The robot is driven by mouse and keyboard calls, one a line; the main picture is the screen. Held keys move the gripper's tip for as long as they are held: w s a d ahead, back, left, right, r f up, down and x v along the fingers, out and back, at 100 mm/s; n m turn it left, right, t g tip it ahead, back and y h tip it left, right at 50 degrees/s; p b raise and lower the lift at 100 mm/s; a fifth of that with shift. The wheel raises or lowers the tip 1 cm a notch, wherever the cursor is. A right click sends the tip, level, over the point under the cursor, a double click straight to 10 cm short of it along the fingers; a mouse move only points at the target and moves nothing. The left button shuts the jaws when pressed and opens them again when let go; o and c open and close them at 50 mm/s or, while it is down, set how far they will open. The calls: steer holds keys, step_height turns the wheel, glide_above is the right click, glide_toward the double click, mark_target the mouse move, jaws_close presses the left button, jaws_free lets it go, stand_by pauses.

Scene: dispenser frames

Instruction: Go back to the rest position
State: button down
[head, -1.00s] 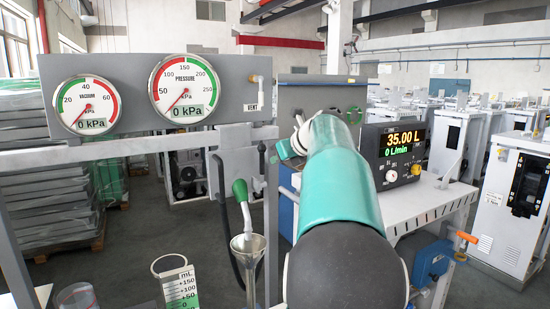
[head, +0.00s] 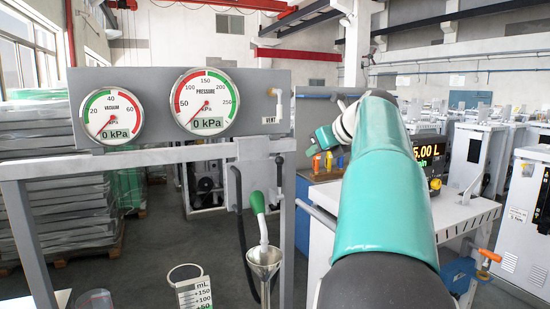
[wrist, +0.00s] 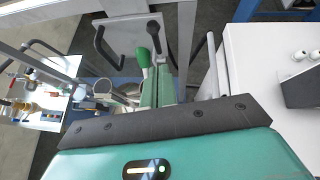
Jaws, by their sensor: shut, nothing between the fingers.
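My arm (head: 385,180) is teal with a dark joint and reaches forward across the middle right of the head view. Its wrist end bends left, with a teal part near the back bench. In the wrist view my gripper (wrist: 158,84) shows two green fingers close together, shut, with nothing between them. The dispenser nozzle with its green grip (head: 257,202) stands in a metal funnel (head: 263,258) on the frame. The nozzle grip also shows just beyond the fingertips in the wrist view (wrist: 144,57); I cannot tell the gap.
A grey frame carries a vacuum gauge (head: 112,117) and a pressure gauge (head: 206,102), both at 0 kPa. A display unit (head: 428,152) on the white cabinet (head: 455,215) is partly hidden by my arm. A measuring vessel (head: 194,293) stands at the front. Floor beyond the frame looks open.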

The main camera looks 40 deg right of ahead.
steer(key=shift+a, duration=0.1)
steer(key=s+a+f+n+g+y, duration=0.1)
steer(key=a+f+n, duration=0.4)
steer(key=a, duration=0.4)
steer(key=a+f+n+g+y, duration=0.1)
steer(key=a+f+n, duration=0.3)
steer(key=a+n, duration=0.45)
steer(key=s+a+f+n+g+y, duration=0.1)
steer(key=a+f+n, duration=0.35)
steer(key=a, duration=0.65)
steer(key=s+a+f+n+g, duration=0.1)
steer(key=s+a+f+n, duration=0.5)
steer(key=a+f+n, duration=0.1)
steer(key=s+a+f+n+g+h, duration=0.1)
steer(key=s+a+f+n, duration=0.5)
steer(key=f+n, duration=0.3)
steer(key=s+n, duration=0.1)
steer(key=n, duration=0.2)
steer(key=shift+a+f+g, duration=0.25)
steer(key=shift+a+g, duration=0.15)
